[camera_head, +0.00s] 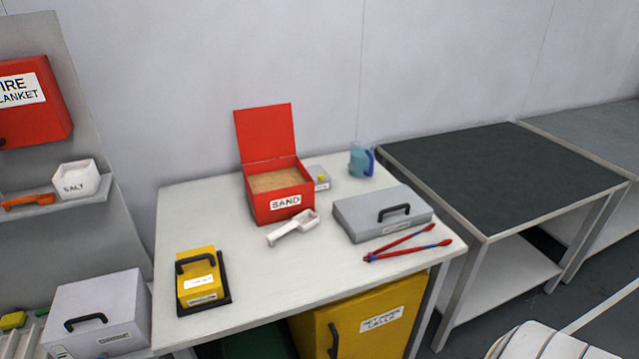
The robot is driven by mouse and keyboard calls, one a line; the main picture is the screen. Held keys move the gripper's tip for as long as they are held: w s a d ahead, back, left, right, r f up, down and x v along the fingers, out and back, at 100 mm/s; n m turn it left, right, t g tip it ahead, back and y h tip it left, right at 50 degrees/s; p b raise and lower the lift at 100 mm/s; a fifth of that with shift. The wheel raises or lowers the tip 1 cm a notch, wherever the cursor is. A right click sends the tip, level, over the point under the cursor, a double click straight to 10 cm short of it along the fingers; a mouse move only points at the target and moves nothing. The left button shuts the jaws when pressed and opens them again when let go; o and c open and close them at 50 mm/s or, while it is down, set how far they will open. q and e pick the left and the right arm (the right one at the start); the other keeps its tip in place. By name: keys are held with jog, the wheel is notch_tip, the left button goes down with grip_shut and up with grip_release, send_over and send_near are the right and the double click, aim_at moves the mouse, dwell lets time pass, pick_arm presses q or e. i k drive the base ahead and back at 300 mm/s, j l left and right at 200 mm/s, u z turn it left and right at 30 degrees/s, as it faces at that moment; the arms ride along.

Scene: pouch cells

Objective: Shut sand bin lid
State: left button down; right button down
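A red sand bin (282,206) labelled SAND stands on the white table, toward its back edge. Its red lid (265,132) is open and stands upright at the back of the bin. Tan sand (276,180) shows inside. Neither of my grippers is in view.
A white scoop (292,229) lies in front of the bin on the white table (250,280). A dark-topped table (500,175) stands right.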

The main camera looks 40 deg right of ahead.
aim_at(266, 133)
jog(key=z, duration=0.95)
jog(key=l+z, duration=0.2)
